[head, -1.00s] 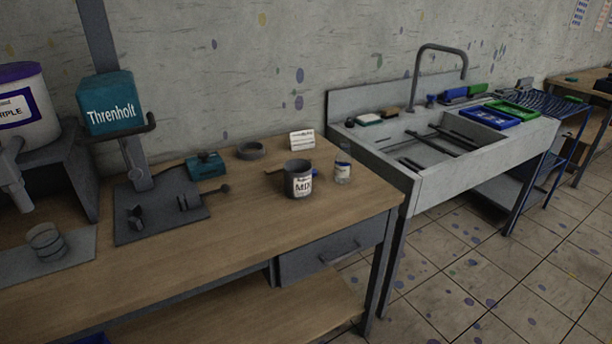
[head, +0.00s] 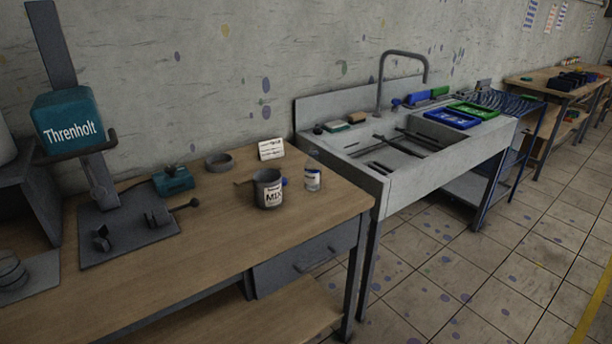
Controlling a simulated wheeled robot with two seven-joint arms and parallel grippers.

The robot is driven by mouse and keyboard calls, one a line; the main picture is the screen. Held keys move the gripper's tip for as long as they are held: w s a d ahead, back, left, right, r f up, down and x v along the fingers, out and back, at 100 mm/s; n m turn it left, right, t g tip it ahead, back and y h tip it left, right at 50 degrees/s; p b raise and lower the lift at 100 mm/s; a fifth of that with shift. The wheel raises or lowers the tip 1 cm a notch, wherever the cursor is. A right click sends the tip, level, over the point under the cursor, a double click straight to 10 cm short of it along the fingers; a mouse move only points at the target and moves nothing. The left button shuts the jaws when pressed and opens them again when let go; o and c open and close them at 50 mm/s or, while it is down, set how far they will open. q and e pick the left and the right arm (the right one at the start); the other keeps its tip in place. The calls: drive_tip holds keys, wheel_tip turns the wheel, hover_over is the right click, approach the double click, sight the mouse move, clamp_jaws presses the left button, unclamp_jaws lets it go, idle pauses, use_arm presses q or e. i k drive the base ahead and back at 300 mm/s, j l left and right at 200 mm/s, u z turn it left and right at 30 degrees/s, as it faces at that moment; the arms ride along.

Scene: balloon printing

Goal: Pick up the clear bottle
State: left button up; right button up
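A small clear bottle (head: 312,180) with a white and blue label stands on the wooden workbench (head: 215,240), near its right end. It is just right of a grey mixing can (head: 268,190) labelled MIX, with a narrow gap between them. Neither of my grippers shows in the head view.
A white card (head: 271,149), a dark ring (head: 219,162) and a teal device (head: 173,180) lie behind and left of the can. A stand with a teal Threnholt block (head: 68,120) is at left. A sink (head: 400,150) adjoins the bench; the tiled floor in front is clear.

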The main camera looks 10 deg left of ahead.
sight(312, 166)
drive_tip(key=i+l+u, duration=0.1)
drive_tip(key=i+l, duration=0.25)
drive_tip(key=i+l+u, duration=0.1)
drive_tip(key=i+l, duration=0.2)
drive_tip(key=l, duration=0.2)
